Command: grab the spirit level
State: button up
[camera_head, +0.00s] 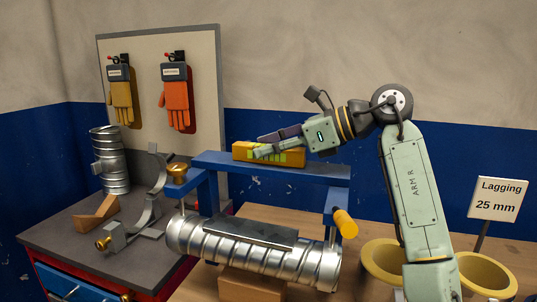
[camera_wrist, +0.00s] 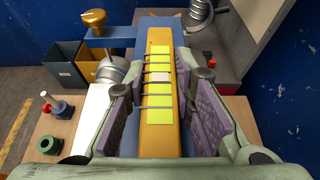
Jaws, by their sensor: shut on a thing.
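The spirit level is a yellow-orange bar (camera_head: 296,157) with bright yellow-green windows on its top. It lies along the blue beam of a frame (camera_head: 330,174) above the spiral duct (camera_head: 262,253). In the wrist view the level (camera_wrist: 158,143) runs away from me between the two padded fingers. My gripper (camera_head: 262,146) reaches in from the right, with its fingers around the level. It also shows in the wrist view (camera_wrist: 160,103), shut on the level with a finger at each side. The level's near end is hidden by the gripper.
A grey-topped bench (camera_head: 60,235) with metal fittings stands at the left, under a board (camera_head: 146,60) with two hanging gloves. Yellow lagging rings (camera_head: 487,275) lie at the right, beside a "Lagging 25 mm" sign (camera_head: 498,199). The wall is close behind.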

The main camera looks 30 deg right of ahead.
grip_shut()
jog(key=shift+r, duration=0.1)
